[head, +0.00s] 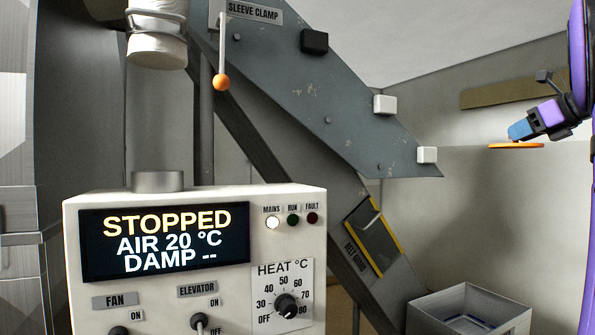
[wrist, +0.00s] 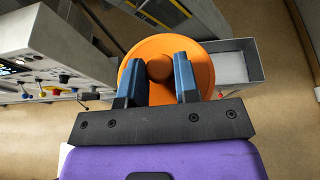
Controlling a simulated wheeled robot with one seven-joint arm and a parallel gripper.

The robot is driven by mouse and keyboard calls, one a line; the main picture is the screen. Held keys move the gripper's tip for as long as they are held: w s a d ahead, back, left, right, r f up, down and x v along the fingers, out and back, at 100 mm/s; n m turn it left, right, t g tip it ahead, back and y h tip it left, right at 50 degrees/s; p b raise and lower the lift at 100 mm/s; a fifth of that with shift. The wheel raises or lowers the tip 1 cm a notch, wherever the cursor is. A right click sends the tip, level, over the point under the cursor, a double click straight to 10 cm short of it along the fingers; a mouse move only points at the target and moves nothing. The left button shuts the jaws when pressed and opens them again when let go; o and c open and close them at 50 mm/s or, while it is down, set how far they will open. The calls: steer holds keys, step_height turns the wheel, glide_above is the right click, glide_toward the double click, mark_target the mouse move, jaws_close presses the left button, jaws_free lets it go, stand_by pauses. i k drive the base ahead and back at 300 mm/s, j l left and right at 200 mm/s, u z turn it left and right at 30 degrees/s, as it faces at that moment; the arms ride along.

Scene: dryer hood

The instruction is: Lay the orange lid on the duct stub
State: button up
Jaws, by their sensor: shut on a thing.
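The orange lid (head: 516,145) is a flat disc held out in the air at the right of the head view. My gripper (head: 519,130) is shut on the lid's knob from above. In the wrist view the lid (wrist: 198,53) shows beyond the blue fingers, with its round knob (wrist: 159,68) between them. The duct stub (head: 158,181) is a short grey metal ring on top of the white control cabinet, at the left of the head view. The lid is far to the right of the stub and apart from it.
A white sleeve (head: 157,45) hangs above the stub with a gap between. The clamp lever with an orange ball (head: 221,82) hangs right of it. The sloping grey elevator (head: 320,95) stands behind the cabinet (head: 260,200). A grey bin (head: 470,310) sits at lower right.

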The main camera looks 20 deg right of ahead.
mark_target(158, 181)
steer(key=i+j, duration=0.1)
steer(key=j, duration=1.65)
steer(key=i+j, duration=0.15)
steer(key=j, duration=0.75)
steer(key=i+j, duration=0.1)
steer(key=j, duration=0.8)
steer(key=z, duration=0.05)
